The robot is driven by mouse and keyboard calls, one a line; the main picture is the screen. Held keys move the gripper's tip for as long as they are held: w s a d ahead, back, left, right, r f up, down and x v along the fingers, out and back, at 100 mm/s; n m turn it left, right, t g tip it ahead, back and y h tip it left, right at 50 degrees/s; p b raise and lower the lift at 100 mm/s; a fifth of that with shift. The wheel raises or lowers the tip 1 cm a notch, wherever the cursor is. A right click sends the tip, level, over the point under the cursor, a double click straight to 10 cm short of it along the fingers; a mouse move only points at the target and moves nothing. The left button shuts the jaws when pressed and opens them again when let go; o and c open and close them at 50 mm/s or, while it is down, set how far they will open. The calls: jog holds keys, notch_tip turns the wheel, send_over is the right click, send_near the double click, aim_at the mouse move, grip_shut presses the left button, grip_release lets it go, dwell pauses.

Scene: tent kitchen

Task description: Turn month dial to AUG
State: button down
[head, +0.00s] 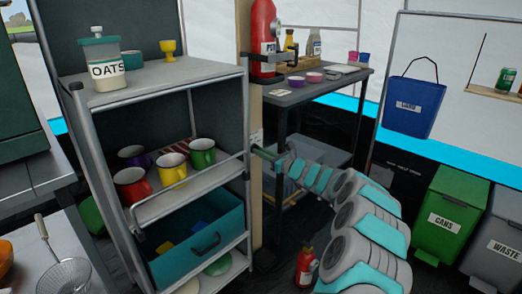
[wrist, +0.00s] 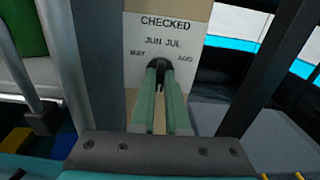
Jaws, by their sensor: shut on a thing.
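The month dial (wrist: 157,63) is a small dark knob on a pale plate (wrist: 137,50) fixed to a wooden post. The plate reads CHECKED, with MAY at left, JUN and JUL above, and AUG at right. My gripper (wrist: 159,76) is shut on the dial, its two green fingers close around it and hiding most of it. I cannot tell which month the dial points to. In the head view my gripper (head: 257,150) reaches the post (head: 256,190) from the right, and the dial is hidden there.
A grey shelf unit (head: 120,94) with several mugs and a teal drawer stands close left of the post. A dark table (head: 318,87) with a fire extinguisher (head: 263,40) nearby is behind the arm. Green (head: 443,210) and grey bins stand at right.

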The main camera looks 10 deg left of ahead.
jog(key=shift+f+m, duration=0.15)
jog(key=shift+m, duration=0.15)
jog(key=c, duration=0.9)
grip_release()
jog(key=shift+v, duration=3.9)
